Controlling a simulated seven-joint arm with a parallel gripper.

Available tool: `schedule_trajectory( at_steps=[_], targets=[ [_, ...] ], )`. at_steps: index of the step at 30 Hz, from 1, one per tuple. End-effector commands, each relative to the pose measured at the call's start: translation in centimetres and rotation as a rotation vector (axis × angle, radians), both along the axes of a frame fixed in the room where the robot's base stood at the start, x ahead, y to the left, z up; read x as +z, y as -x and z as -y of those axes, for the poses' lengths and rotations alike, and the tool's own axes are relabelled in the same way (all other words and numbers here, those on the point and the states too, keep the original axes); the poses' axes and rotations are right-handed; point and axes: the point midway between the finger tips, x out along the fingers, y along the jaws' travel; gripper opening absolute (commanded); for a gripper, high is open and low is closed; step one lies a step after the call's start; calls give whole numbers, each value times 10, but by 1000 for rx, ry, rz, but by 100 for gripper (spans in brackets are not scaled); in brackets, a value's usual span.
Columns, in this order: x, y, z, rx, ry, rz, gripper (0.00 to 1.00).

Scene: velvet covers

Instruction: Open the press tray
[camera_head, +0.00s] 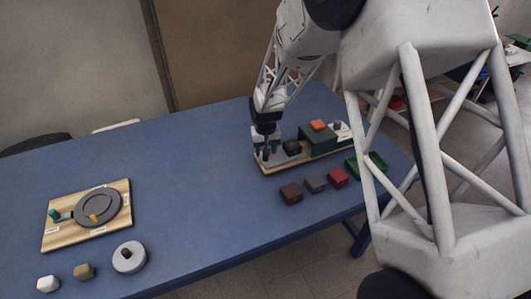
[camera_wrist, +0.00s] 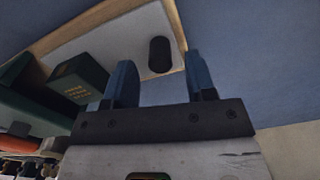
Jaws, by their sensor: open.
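The press (camera_head: 318,141) is a green block with an orange-red top, on a wooden board at the right of the table. A pale plate (camera_wrist: 110,45), seemingly the press tray, reaches out from its left side. A dark rounded knob (camera_wrist: 159,54) stands on the plate near its end. A dark green block with yellow lettering (camera_wrist: 78,84) sits between knob and press; it also shows in the head view (camera_head: 291,147). My gripper (camera_head: 266,150) is open, pointing down at the plate's left end. In the wrist view, the knob appears between the two blue fingers, with visible gaps; contact cannot be told.
Brown (camera_head: 291,193), grey (camera_head: 315,183) and red (camera_head: 337,177) blocks lie before the press, beside a green open tray (camera_head: 351,168). A wooden board with a grey disc (camera_head: 118,211) lies at the left. The table's middle (camera_head: 190,180) is clear.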

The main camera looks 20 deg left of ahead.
Motion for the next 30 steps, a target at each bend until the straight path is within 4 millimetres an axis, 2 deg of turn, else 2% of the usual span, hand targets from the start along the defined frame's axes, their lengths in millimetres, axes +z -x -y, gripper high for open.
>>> schedule_trajectory(
  at_steps=[6,13,30],
  targets=[
    [29,0,0,0,-2,2,51],
    [52,0,0,0,-1,2,51],
    [57,0,0,0,0,0,51]
  ],
)
